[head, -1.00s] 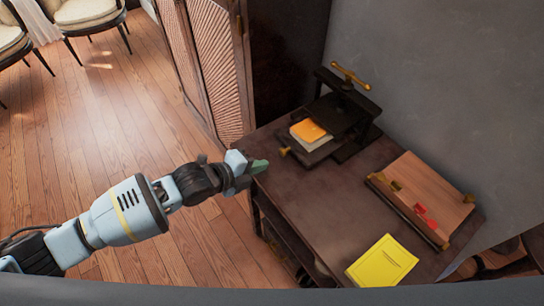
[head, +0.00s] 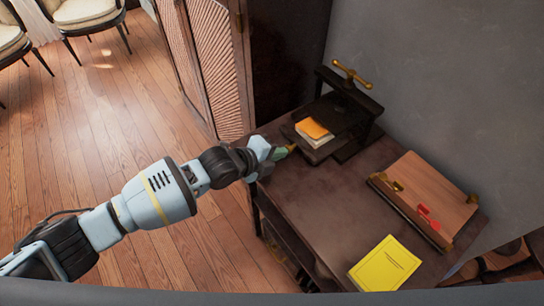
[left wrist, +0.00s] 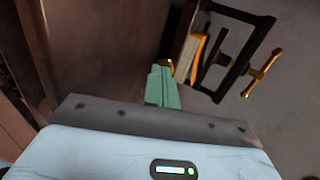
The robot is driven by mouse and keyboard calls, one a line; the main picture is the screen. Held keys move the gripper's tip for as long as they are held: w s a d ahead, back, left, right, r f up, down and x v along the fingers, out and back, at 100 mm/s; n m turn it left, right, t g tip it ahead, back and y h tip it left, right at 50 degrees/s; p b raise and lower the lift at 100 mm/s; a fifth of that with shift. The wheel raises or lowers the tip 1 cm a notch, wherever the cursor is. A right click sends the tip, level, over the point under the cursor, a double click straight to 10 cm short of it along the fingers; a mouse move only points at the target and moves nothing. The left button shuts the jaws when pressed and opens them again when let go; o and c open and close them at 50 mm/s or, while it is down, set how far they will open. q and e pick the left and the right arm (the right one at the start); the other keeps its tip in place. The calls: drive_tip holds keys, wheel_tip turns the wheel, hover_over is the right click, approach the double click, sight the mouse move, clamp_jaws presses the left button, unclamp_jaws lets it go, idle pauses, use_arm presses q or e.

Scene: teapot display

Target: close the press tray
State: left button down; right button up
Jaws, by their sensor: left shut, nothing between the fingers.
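The black book press (head: 345,105) stands at the back of the dark table. Its tray (head: 312,150) carries a pale book with an orange cover (head: 314,129), partly under the press frame. The tray sticks out at the front left. My left gripper (head: 286,152) is shut and empty, its green fingertips at the brass knob on the tray's front. In the left wrist view the closed fingers (left wrist: 163,85) point at the brass knob (left wrist: 168,64) and appear to touch it; the press frame (left wrist: 232,50) is beyond. My right gripper is not in view.
A wooden board (head: 425,195) with brass fittings and a red piece lies right on the table. A yellow booklet (head: 384,263) lies near the front. The table's middle (head: 325,200) is clear. A carved wooden panel (head: 215,65) stands behind left; a grey wall is at right.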

sight(296, 145)
use_arm(q)
drive_tip(key=w+d, duration=0.1)
drive_tip(key=d+b, duration=0.1)
drive_tip(key=w+d+b, duration=0.1)
drive_tip(key=d, duration=0.1)
drive_tip(key=shift+w+f, duration=0.35)
drive_tip(key=shift+w+d+r+b, duration=0.1)
drive_tip(key=shift+w+d+b, duration=0.2)
drive_tip(key=shift+b, duration=0.1)
drive_tip(key=shift+r, duration=0.4)
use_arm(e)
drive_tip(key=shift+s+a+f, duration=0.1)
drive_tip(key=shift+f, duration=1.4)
use_arm(q)
drive_tip(key=shift+d+r, duration=0.1)
drive_tip(key=shift+s, duration=0.1)
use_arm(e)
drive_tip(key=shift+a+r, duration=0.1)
